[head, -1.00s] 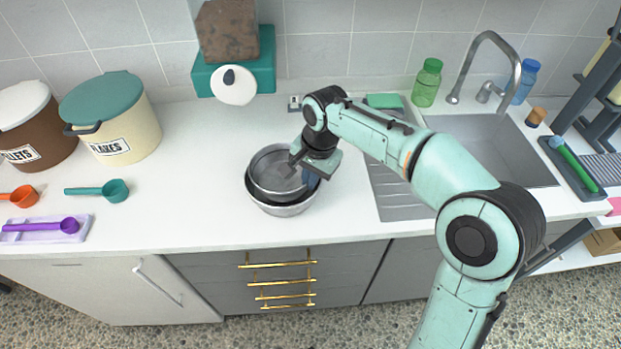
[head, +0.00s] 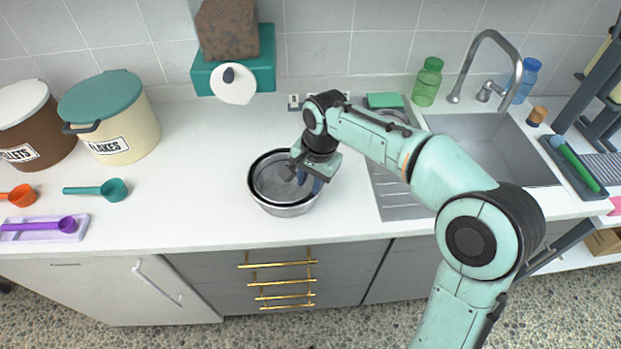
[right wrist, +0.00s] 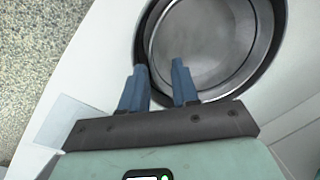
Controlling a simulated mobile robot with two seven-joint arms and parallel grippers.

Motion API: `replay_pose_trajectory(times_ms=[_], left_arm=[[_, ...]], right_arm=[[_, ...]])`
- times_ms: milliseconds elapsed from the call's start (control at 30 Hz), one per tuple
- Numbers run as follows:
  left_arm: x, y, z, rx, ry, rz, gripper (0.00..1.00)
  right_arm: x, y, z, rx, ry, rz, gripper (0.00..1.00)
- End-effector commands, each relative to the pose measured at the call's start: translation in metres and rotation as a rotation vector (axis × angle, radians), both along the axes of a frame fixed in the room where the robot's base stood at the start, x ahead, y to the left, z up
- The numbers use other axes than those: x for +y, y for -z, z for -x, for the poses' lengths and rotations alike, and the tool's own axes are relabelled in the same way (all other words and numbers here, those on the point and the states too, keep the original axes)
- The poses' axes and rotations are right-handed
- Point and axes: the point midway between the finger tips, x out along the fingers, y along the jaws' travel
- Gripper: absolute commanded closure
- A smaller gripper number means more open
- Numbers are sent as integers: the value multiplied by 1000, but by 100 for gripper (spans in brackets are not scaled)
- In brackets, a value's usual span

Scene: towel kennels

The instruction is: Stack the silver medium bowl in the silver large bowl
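The silver medium bowl (head: 272,182) sits inside the silver large bowl (head: 284,211) on the counter, roughly level. In the right wrist view, the medium bowl (right wrist: 215,42) shows its round inner floor, with the dark inside of the large bowl (right wrist: 141,32) around it. My right gripper (head: 309,181) is at the bowls' right side. In the right wrist view, its blue fingers (right wrist: 160,70) stand apart at the near rim, one over the medium bowl's inside and one at its outer edge. The fingers look open. My left gripper is not in view.
The white counter (head: 205,185) is clear left of the bowls. A teal box (head: 262,72) is behind.

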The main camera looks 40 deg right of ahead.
Motion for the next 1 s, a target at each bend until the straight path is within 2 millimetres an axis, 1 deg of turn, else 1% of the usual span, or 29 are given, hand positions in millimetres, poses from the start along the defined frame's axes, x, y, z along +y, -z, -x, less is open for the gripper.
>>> replay_pose_trajectory(times_ms=[167,267,333,367,467,600,733,800,900,1000], left_arm=[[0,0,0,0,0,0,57],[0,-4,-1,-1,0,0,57],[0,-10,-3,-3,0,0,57],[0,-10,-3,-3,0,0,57],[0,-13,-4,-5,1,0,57],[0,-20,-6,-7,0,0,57],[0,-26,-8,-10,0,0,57],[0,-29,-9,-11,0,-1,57],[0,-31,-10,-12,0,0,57],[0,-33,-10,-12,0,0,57]], right_arm=[[0,0,0,0,0,0,70],[0,-7,0,-1,1,0,70],[-1,-17,-1,-3,2,1,70],[-1,-21,0,-3,1,0,70],[-2,-42,3,-6,1,2,70],[-4,-74,7,-5,0,1,70],[-5,-101,11,-5,0,1,70],[-6,-112,13,-4,0,1,70],[-7,-123,15,-1,1,0,70],[-7,-129,16,-1,1,0,70]])
